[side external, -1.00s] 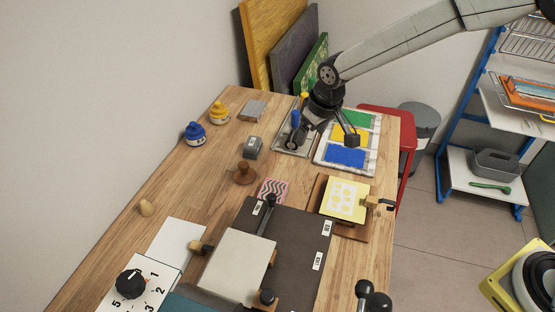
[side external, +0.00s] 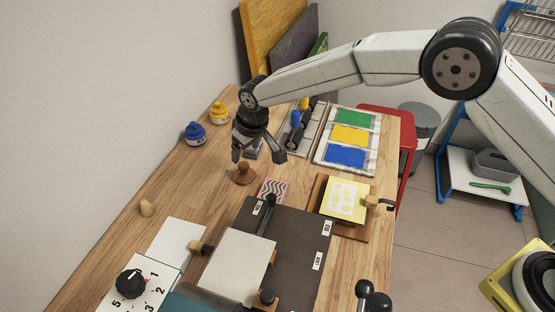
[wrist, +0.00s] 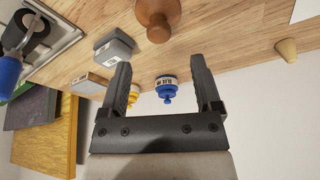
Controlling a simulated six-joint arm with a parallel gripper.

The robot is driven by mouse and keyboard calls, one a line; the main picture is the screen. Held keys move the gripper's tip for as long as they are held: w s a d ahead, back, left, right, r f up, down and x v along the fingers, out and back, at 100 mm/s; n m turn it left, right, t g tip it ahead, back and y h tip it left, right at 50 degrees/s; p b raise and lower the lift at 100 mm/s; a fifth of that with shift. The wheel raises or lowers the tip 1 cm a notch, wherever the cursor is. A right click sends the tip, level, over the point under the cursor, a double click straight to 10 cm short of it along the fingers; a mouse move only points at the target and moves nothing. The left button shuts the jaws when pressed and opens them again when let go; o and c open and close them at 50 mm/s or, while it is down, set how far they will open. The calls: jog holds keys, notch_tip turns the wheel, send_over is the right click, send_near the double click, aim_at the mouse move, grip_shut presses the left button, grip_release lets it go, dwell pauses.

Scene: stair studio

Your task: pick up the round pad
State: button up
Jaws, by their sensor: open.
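The round pad (side external: 242,174) is a brown disc with a knob handle on top, lying on the wooden table. It also shows at the top edge of the wrist view (wrist: 156,14), partly cut off. My gripper (side external: 259,157) is open, its fingers apart and empty, just above and behind the pad in the side view. In the wrist view the gripper (wrist: 160,62) has the pad beyond its fingertips, with no contact visible.
A small grey block (wrist: 114,47) lies close to one finger. Blue (side external: 195,134) and yellow (side external: 219,113) jars stand at the back left. A patterned card (side external: 273,190) and a dark press board (side external: 297,232) lie in front. Bare table is left of the pad.

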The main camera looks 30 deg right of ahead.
aim_at(244, 164)
jog(key=shift+x, duration=1.15)
jog(key=shift+f, duration=0.1)
jog(key=shift+x, duration=2.5)
jog(key=shift+d, duration=0.1)
grip_shut()
